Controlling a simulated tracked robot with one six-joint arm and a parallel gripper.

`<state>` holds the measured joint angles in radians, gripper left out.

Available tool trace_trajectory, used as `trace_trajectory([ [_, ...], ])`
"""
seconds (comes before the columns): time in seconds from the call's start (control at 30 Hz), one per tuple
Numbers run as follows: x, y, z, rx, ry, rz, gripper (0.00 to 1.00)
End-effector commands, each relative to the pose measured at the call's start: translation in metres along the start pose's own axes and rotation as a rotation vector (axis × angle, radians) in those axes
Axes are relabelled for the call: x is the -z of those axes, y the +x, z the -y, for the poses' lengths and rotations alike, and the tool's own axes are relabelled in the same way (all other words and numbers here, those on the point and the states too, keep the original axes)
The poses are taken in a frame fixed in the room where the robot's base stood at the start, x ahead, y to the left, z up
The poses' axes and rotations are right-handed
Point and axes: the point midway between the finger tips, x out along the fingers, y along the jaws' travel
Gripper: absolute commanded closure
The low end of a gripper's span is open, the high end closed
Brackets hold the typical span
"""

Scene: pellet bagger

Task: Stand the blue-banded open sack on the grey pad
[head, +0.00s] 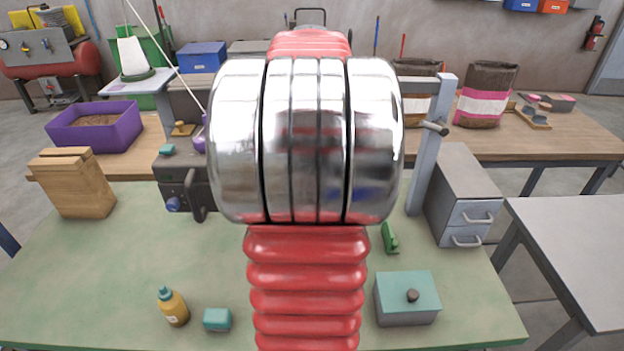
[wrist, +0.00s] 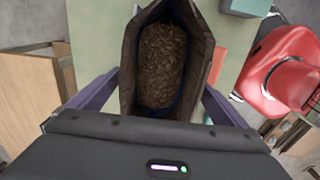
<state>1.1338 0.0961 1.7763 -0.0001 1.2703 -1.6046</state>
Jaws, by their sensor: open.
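In the wrist view an open brown sack (wrist: 126,62) full of brown pellets (wrist: 160,65) stands mouth up, seen from above. A little blue shows at its inner edge; I cannot make out its outer band. My gripper (wrist: 160,88) is open, with one purple-grey finger on each side of this sack. I cannot tell whether the fingers touch it. In the head view my red and chrome arm hides the gripper and this sack. I cannot make out the grey pad in either view.
On the back bench stand a pink-banded sack (head: 483,100) and another sack (head: 412,107), partly hidden. The green table (head: 120,250) holds a wooden block (head: 73,185), a yellow bottle (head: 173,307), a teal-lidded box (head: 406,300) and grey drawers (head: 465,205). A grey upright (head: 430,150) stands beside my arm.

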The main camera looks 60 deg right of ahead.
Motion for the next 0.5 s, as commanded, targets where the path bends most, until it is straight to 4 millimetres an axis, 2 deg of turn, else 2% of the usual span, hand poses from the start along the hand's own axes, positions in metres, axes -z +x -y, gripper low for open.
trace_trajectory([
  [0.5, 0.001, -0.090, -0.001, -0.005, 0.000, 0.000, 0.03],
])
